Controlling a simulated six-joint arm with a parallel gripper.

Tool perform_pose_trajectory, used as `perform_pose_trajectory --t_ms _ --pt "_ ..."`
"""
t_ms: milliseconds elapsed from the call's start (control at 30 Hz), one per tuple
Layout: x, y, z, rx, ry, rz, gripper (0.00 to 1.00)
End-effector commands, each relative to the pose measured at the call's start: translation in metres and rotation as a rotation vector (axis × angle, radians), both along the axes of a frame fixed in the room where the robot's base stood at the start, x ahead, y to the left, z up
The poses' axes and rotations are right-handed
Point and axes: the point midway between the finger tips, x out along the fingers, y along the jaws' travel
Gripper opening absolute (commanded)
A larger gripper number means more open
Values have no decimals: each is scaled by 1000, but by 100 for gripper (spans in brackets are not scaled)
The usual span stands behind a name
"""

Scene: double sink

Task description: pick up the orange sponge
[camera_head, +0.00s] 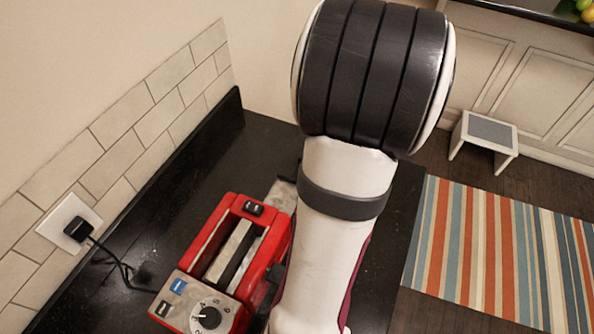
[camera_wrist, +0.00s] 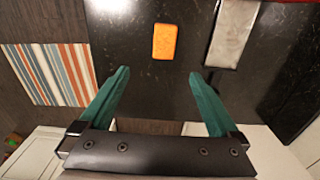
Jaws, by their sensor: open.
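The orange sponge (camera_wrist: 165,42) is a small rounded block lying on the dark countertop (camera_wrist: 145,80) in the upper middle of the wrist view. My gripper (camera_wrist: 160,75) has two teal fingers spread wide apart, open and empty. The sponge shows beyond the fingertips, in line with the gap between them and apart from both. In the head view the sponge does not show; my white and black arm covers the middle of that view and my gripper is out of sight.
A red toaster (camera_head: 230,255) stands on the counter beside my arm, its side showing near a metallic strip (camera_wrist: 232,32) in the wrist view. A black cord (camera_head: 115,262) runs to a wall outlet. A striped rug (camera_head: 500,255) and white stool (camera_head: 484,140) are on the floor.

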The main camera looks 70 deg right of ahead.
Motion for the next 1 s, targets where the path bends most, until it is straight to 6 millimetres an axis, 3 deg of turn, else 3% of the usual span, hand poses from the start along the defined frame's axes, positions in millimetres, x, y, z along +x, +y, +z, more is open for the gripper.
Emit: perform_pose_trajectory --t_ms 300,700,967,1000 --pt "1 3 -83 8 0 0 98" --pt "9 5 -148 6 0 0 98" --pt "9 4 -154 2 0 0 98" --pt "9 4 -154 2 0 0 92"
